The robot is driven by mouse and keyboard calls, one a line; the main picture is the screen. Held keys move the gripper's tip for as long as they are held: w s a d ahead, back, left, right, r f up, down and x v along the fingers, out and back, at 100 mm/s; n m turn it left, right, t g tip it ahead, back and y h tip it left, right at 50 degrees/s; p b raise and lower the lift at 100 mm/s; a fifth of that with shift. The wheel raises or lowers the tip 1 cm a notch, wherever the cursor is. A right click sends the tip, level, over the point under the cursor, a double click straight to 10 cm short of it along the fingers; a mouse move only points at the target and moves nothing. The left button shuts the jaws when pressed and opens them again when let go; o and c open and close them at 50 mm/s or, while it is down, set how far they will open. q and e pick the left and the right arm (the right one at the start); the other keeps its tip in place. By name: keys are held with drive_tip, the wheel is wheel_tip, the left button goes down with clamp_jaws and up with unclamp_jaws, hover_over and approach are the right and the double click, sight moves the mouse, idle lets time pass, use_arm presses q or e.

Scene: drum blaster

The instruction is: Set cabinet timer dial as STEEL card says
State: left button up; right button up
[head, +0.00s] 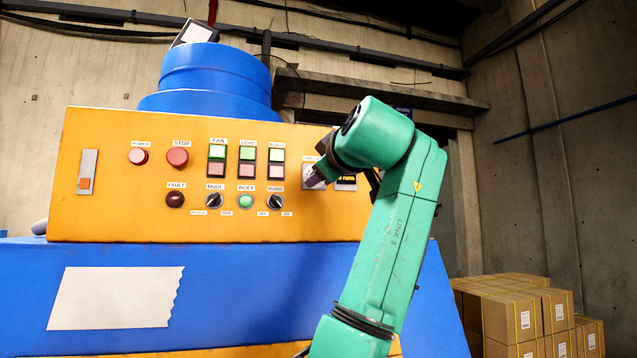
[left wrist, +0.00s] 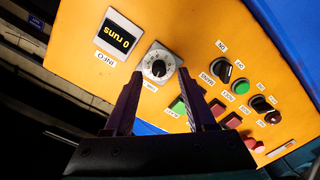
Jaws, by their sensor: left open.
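The timer dial (left wrist: 158,67) is a black knob on a pale square plate with marks around it, on the orange cabinet panel (head: 110,220). In the left wrist view it lies just beyond and between the fingertips of my left gripper (left wrist: 160,78), which is open with its dark fingers apart. In the head view the gripper (head: 318,176) is at the panel's right part and hides most of the dial. I cannot tell whether the fingers touch the knob. A small display reading "0 runs" (left wrist: 119,38) sits beside the dial. No card marked STEEL is readable.
Close by are FAN, LIGHT and BLAST push buttons (head: 276,162) and the MODE (head: 214,200) and other rotary knobs. Red POWER and STOP (head: 177,157) buttons are further left. A blank pale sheet (head: 115,297) is on the blue front. Cardboard boxes (head: 515,315) stand at the right.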

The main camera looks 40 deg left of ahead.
use_arm(q)
drive_tip(key=b+v, duration=0.2)
drive_tip(key=v, duration=0.9)
drive_tip(key=shift+d+f, duration=0.1)
drive_tip(key=shift+d, duration=0.2)
